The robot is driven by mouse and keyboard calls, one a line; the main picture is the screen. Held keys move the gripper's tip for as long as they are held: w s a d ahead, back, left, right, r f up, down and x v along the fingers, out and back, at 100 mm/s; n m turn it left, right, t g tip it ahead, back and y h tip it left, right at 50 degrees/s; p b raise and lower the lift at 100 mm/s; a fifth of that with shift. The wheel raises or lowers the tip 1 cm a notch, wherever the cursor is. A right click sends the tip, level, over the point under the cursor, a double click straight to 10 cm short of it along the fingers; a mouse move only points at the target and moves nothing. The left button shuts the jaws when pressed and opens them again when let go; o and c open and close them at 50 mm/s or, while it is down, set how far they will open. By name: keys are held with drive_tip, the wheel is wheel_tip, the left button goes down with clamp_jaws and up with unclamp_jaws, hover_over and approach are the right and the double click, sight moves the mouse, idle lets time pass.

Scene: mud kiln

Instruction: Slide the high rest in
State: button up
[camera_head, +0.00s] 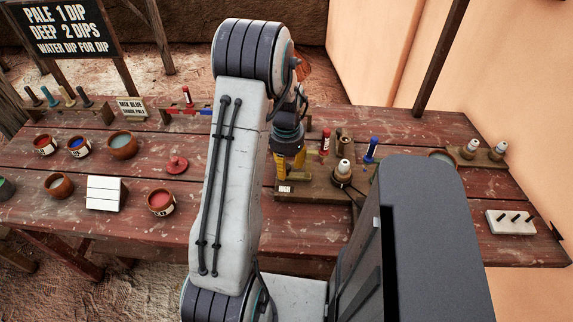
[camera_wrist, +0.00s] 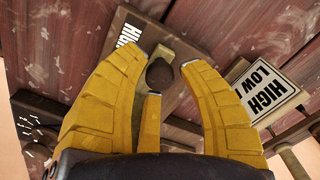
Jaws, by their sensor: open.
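In the head view the gripper is over a wooden stand (camera_head: 318,191), and my arm and fingers hide the rest. A white card (camera_wrist: 265,88) with HIGH and LOW shows right of the fingers.
Right of the gripper are a red-capped marker (camera_head: 325,142), a blue one (camera_head: 371,148) and a white-topped cone (camera_head: 343,170). A pegged white block (camera_head: 511,222) lies right.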

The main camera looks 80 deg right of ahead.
sight(302, 175)
clamp_jaws()
drive_tip(key=shift+s+d, duration=0.1)
drive_tip(key=shift+s, duration=2.05)
unclamp_jaws()
drive_tip(key=shift+s, duration=0.15)
drive_tip(key=shift+d, duration=0.1)
wheel_tip(302, 175, up, 12)
